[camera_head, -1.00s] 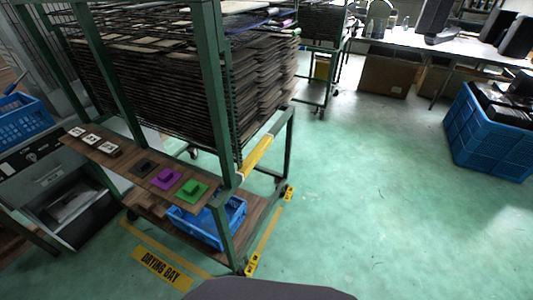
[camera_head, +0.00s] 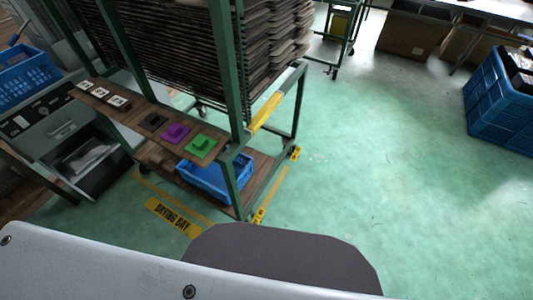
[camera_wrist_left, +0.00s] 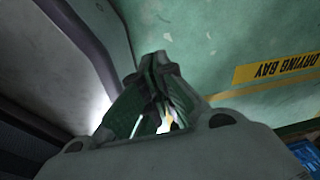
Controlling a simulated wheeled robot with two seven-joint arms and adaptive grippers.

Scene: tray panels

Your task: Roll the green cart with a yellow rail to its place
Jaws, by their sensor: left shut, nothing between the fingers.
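The green cart (camera_head: 232,185) with the yellow rail (camera_head: 266,110) stands upright at left centre in the head view, loaded with a stack of dark trays (camera_head: 180,45). Its base is at the yellow floor marking lettered DRYING BAY (camera_head: 173,217), with yellow corner blocks (camera_head: 258,215) by its right side. The lettering also shows in the left wrist view (camera_wrist_left: 275,68). My left gripper (camera_wrist_left: 158,60) is shut and empty over green floor, apart from the rail. Neither gripper shows in the head view.
A shelf on the cart holds black, purple (camera_head: 176,133) and green (camera_head: 200,145) pieces; a blue crate (camera_head: 215,180) is below. A grey cabinet (camera_head: 70,140) is at left. A blue bin (camera_head: 500,105) stands at right. The floor between is clear.

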